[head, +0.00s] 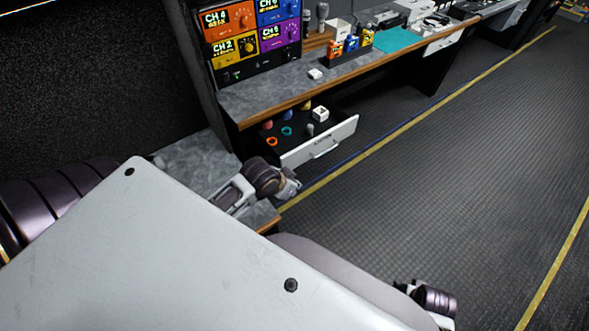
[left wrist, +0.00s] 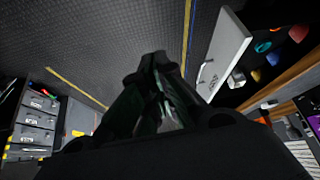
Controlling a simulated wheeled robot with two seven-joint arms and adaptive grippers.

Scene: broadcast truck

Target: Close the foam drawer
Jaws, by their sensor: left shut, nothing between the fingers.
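The drawer, with a white front (head: 330,143) and a bar handle (head: 326,150), stands open below the grey counter. Its dark inside holds an orange ring (head: 272,141), a teal ring (head: 287,130), a white block (head: 320,113) and other small items. The drawer front also shows in the left wrist view (left wrist: 226,50), right of the fingers. My left gripper (head: 292,188) is near the drawer front, on its near side and apart from the handle. In the left wrist view its dark fingers (left wrist: 160,62) are shut and empty. My right gripper's fingers are not visible.
The counter (head: 270,100) above the drawer carries colored channel panels (head: 250,30), a small white item (head: 315,74) and a teal mat (head: 398,40). A lower grey surface (head: 195,160) lies left of the drawer. The floor (head: 450,140) to the right is clear.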

